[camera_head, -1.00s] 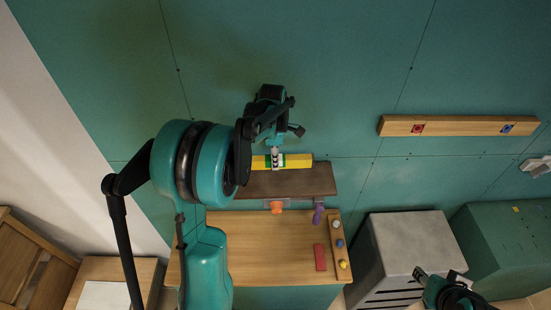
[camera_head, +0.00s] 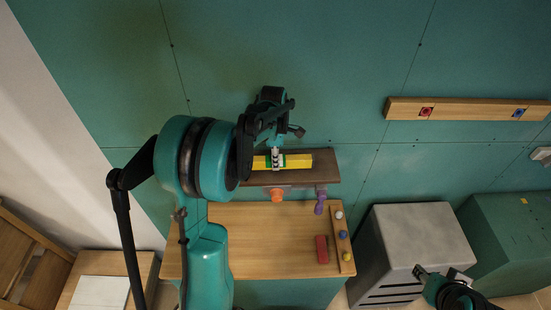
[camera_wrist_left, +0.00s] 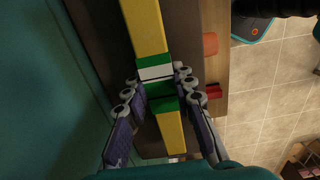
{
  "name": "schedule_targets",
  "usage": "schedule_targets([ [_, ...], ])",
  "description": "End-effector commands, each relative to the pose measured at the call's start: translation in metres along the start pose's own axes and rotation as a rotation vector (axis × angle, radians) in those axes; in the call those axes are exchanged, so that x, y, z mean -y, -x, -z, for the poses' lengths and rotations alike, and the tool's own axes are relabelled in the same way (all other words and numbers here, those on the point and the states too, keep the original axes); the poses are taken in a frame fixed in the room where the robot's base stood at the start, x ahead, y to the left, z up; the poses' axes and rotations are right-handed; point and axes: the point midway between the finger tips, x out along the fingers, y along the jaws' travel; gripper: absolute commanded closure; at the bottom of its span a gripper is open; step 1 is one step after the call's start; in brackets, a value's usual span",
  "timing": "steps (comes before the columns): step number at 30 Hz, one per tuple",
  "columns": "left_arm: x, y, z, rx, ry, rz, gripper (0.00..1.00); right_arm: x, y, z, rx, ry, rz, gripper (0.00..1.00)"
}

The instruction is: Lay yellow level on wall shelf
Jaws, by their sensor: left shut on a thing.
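The yellow level (camera_head: 299,160) is a long yellow bar with a green and white middle. It lies lengthwise along the dark brown wall shelf (camera_head: 325,168), over its top. My left gripper (camera_head: 275,163) is shut on the level's middle from above. In the left wrist view, the fingers (camera_wrist_left: 158,92) sit on both sides of the green and white part, with the level (camera_wrist_left: 145,30) above the brown shelf board (camera_wrist_left: 185,35). I cannot tell whether it touches the shelf. My right gripper (camera_head: 440,277) is low at the right, far from the shelf; its jaw state is unclear.
Below the shelf are an orange thing (camera_head: 278,195) and a purple thing (camera_head: 320,203). A wooden worktop (camera_head: 255,235) holds a red block (camera_head: 321,249) and a strip of coloured knobs (camera_head: 343,250). A wooden rail (camera_head: 465,109) is on the green wall at right.

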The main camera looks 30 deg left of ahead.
Motion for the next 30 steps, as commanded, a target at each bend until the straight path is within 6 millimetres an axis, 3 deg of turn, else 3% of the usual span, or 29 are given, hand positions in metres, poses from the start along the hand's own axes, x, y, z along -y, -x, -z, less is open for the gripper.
schedule_targets([
  [30, -0.0001, -0.0077, 0.0002, 0.000, 0.000, 0.000, 1.00, 0.0000, -0.0057, -0.0040, 0.000, 0.000, 0.000, 0.60],
])
